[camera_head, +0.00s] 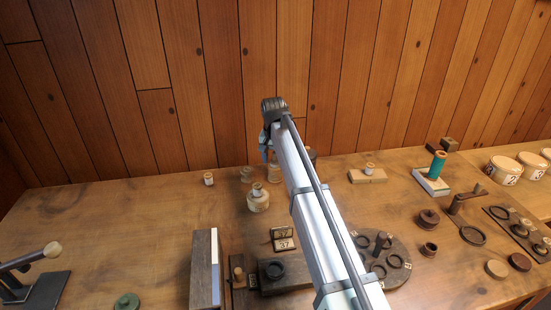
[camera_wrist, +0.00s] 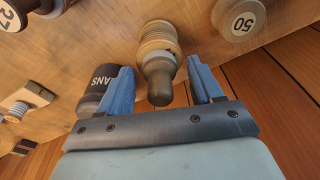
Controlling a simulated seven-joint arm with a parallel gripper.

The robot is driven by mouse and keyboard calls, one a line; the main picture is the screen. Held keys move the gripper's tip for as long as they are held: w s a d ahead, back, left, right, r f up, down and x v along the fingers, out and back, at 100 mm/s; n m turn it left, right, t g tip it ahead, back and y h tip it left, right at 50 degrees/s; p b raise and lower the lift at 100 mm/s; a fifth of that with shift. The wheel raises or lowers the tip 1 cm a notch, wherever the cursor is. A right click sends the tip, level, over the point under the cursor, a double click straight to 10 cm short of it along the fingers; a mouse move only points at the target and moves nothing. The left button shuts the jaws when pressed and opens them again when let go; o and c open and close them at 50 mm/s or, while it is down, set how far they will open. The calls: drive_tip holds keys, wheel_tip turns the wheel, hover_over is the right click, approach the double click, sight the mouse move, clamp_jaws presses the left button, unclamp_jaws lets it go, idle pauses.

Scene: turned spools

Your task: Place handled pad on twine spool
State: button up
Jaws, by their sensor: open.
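My gripper (camera_wrist: 160,85) is open, with its blue fingers spread on either side of a round grey-brown handle (camera_wrist: 159,88). The handle tops a pale, ridged round body that looks like the twine spool (camera_wrist: 158,40). The handle appears in line with this body; I cannot tell whether the handled pad is fully seated on it. Neither finger clearly touches the handle.
A black pot lettered "ANS" (camera_wrist: 98,88) stands close beside one finger. A pot marked 50 (camera_wrist: 238,20) stands on the other side. A pale bottle-shaped piece (camera_head: 258,200) stands nearer the front. The plank wall (camera_head: 220,80) is close behind.

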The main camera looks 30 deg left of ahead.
sight(274, 164)
drive_tip(key=shift+r, duration=0.1)
wheel_tip(274, 164, up, 12)
drive_tip(key=s, duration=0.1)
drive_tip(key=shift+s+d, duration=0.35)
idle(0.5)
